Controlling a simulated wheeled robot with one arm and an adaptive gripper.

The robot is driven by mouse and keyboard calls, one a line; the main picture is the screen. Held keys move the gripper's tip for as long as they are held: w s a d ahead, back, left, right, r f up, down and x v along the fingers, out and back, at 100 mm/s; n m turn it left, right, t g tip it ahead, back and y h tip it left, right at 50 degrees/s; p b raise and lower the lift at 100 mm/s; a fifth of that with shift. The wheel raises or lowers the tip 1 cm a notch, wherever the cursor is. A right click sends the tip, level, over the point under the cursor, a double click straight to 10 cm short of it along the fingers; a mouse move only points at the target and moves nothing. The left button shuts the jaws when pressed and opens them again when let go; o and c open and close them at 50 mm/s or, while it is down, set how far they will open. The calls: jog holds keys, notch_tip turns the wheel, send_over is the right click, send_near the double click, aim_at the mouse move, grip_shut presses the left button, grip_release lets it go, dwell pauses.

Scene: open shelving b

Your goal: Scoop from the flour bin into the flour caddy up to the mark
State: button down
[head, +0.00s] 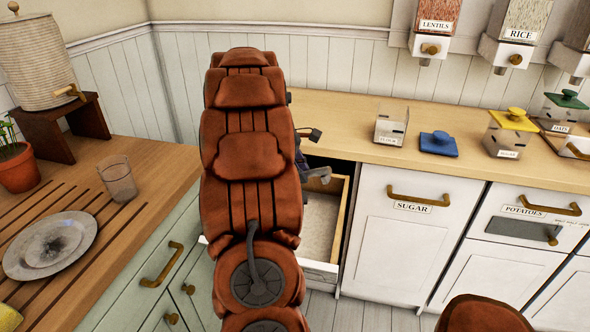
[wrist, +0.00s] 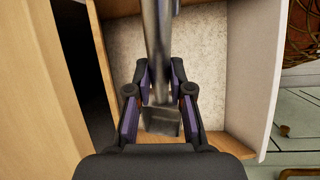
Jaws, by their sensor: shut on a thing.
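The flour bin is the pulled-out drawer below the counter, with its pale wall (head: 321,269) and flour (head: 318,225) partly hidden by my arm. In the wrist view its white wall (wrist: 254,75) stands right of the speckled flour (wrist: 208,65). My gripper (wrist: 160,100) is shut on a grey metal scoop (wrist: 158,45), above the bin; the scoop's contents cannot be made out. In the head view my gripper (head: 318,176) is mostly behind my arm. The clear, lidless flour caddy (head: 391,124) stands on the counter, and its fill level is unclear.
A blue lid (head: 438,144) lies right of the caddy. A yellow-lidded sugar caddy (head: 508,133) stands further right. Lentil (head: 433,30) and rice (head: 516,35) dispensers hang above. At left are a glass (head: 118,180) and a plate (head: 50,245). The sugar drawer (head: 405,240) is shut.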

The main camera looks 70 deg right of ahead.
jog(key=shift+g, duration=0.5)
notch_tip(320, 180, down, 19)
jog(key=b, duration=1.3)
jog(key=shift+w+f, duration=0.1)
jog(key=shift+f, duration=0.05)
jog(key=shift+s+r+t+p, duration=0.25)
jog(key=shift+r+t+p, duration=0.2)
jog(key=shift+r+p, duration=2.1)
jog(key=shift+s+r+t+p, duration=0.3)
jog(key=shift+r+p, duration=1.1)
jog(key=shift+r, duration=2.3)
jog(key=shift+s+r+t+p, duration=0.15)
jog(key=shift+r+t+p, duration=0.4)
jog(key=shift+r+p, duration=2)
jog(key=shift+r+b, duration=0.55)
jog(key=shift+b, duration=0.1)
